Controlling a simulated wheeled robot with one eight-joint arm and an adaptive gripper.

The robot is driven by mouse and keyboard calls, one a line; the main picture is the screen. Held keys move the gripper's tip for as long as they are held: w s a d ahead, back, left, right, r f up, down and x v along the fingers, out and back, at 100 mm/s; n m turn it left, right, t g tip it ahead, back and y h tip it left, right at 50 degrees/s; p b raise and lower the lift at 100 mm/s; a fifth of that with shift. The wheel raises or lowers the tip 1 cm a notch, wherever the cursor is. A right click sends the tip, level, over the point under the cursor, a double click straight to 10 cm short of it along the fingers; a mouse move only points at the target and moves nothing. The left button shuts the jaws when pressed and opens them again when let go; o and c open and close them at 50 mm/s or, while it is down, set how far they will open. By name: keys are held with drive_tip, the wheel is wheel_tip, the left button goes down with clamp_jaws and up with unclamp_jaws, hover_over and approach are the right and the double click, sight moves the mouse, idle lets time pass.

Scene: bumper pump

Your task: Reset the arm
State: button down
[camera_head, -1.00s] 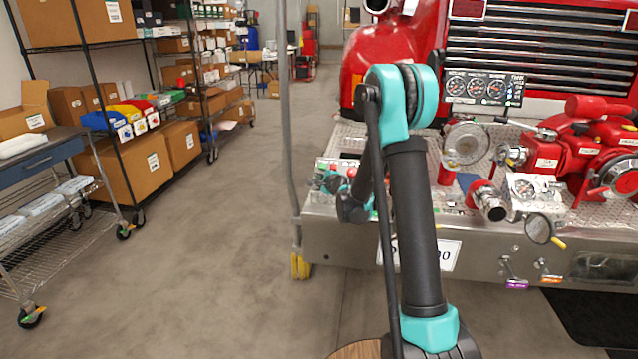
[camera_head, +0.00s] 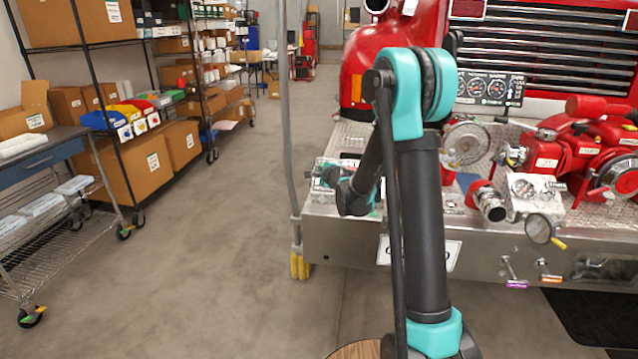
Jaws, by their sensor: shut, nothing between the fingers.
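My arm (camera_head: 422,220) rises from the bottom of the head view to a teal elbow (camera_head: 408,95). From there the dark forearm (camera_head: 372,165) slopes down and away to the wrist (camera_head: 355,198). My gripper (camera_head: 325,174) is small at the far end of the wrist, over the left end of the truck's metal bumper (camera_head: 340,237). It is shut with nothing held. Its fingers are hard to make out against a panel with small fittings behind it. I cannot tell whether it touches that panel.
A red pump (camera_head: 575,150), a gauge display (camera_head: 490,88) and pipe fittings (camera_head: 487,203) sit on the bumper right of my arm. A grey pole (camera_head: 287,120) stands at the bumper's left end. Shelves with boxes (camera_head: 160,150) line the left. The floor between is clear.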

drive_tip(key=s+d+f+n+g+h, duration=0.1)
drive_tip(key=s+d+f+n+g, duration=0.2)
drive_tip(key=s, duration=1.2)
drive_tip(key=s+d+f+n+g+h, duration=0.2)
drive_tip(key=s+d+n, duration=0.5)
drive_tip(key=s, duration=0.8)
drive_tip(key=s+d+f+n+g+h, duration=0.1)
drive_tip(key=s+d+f+n+g, duration=0.3)
drive_tip(key=s+n, duration=0.5)
drive_tip(key=s+d, duration=0.1)
drive_tip(key=s, duration=0.5)
drive_tip(key=shift+s+d+f, duration=0.15)
drive_tip(key=shift+d+f, duration=0.1)
drive_tip(key=shift+d, duration=0.15)
